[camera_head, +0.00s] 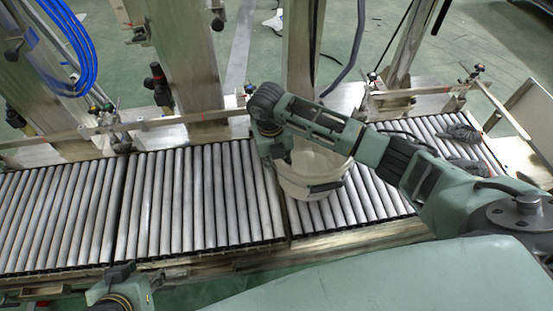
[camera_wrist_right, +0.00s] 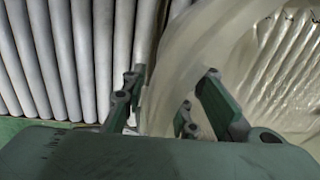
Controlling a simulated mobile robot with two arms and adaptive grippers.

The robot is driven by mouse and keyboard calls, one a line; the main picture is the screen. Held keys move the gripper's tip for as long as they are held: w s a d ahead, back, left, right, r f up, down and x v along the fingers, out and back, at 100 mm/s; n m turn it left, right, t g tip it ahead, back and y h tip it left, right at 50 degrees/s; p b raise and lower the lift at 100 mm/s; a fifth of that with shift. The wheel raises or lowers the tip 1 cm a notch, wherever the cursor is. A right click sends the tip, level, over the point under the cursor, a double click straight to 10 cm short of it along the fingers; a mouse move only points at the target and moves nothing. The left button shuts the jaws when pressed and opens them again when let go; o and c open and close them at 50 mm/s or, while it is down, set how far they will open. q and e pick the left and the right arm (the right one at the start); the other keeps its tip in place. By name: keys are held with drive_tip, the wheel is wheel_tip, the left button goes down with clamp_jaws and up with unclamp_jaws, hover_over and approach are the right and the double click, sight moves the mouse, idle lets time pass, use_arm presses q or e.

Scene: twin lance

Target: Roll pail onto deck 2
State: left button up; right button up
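A whitish, translucent pail (camera_head: 302,182) stands upright on the roller conveyor, at the left end of the right roller section (camera_head: 372,205), close to its seam with the middle roller section (camera_head: 205,200). My right arm reaches across the pail and hides part of its rim. In the right wrist view, my right gripper (camera_wrist_right: 178,88) has its fingers spread on either side of the pail's wall (camera_wrist_right: 165,65). Whether they touch it is unclear. My left gripper (camera_head: 122,278) is low in the head view, in front of the conveyor and away from the pail; its fingers are unclear.
A left roller section (camera_head: 60,215) lies empty, as does the middle one. Metal posts (camera_head: 180,60) and a guide rail (camera_head: 160,122) stand along the far side. Dark grey objects (camera_head: 462,135) lie at the right end. Blue hoses (camera_head: 75,45) hang upper left.

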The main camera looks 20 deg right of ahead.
clamp_jaws()
idle(0.4)
